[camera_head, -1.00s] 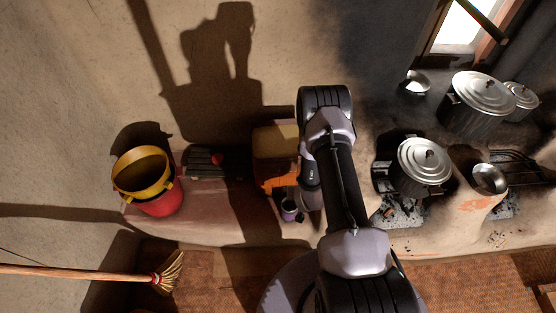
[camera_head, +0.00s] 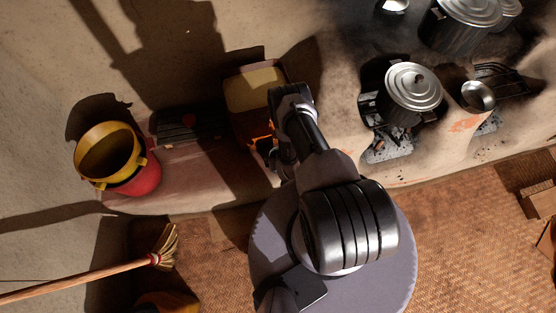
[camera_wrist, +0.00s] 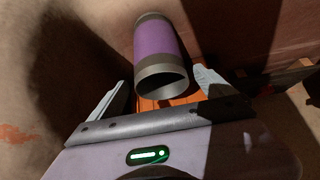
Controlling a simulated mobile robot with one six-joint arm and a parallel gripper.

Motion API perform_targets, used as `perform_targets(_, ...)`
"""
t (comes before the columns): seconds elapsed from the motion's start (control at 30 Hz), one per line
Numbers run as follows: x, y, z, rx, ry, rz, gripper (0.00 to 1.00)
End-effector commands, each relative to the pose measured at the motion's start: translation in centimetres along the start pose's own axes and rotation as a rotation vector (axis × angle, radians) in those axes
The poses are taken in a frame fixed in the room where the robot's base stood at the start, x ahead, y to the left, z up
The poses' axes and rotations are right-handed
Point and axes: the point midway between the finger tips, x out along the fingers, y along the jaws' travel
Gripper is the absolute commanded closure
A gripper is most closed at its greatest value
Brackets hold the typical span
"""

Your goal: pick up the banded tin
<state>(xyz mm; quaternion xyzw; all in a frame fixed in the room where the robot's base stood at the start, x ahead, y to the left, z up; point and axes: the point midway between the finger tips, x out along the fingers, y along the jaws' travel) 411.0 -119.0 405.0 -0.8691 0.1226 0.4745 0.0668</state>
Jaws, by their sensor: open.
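The banded tin (camera_wrist: 159,45) is a purple cylinder with a grey-brown band at each end. In the wrist view it stands out ahead of my gripper (camera_wrist: 160,78), its open grey end facing the camera. The pale fingers are spread, one on each side of the tin's near end. I cannot tell whether either finger touches it. In the head view my arm hides the tin and most of the gripper.
A box with a pale yellow top (camera_head: 256,90) stands on the ledge close to my arm. A yellow-and-red bucket (camera_head: 135,178) is left. A lidded pot (camera_head: 413,88) and a small metal bowl (camera_head: 478,96) are right. A broom (camera_head: 152,261) lies lower left.

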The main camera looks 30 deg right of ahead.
Motion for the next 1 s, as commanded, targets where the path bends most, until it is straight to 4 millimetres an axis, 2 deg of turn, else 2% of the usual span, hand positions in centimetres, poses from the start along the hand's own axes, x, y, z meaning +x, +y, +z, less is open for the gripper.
perform_targets(0.03, 1.6, -0.1, 0.3, -0.001, 0.002, -0.001, 0.07)
perform_targets(0.1, 2.4, -0.1, 0.3, 0.0, 0.001, -0.001, 0.07)
perform_targets(0.37, 2.5, -0.1, 0.0, 0.0, 0.0, 0.0, 0.07)
perform_targets(0.73, 2.5, -0.1, 0.0, 0.0, 0.0, 0.0, 0.79)
perform_targets(1.0, 2.5, -0.1, -0.2, 0.0, 0.0, 0.0, 0.81)
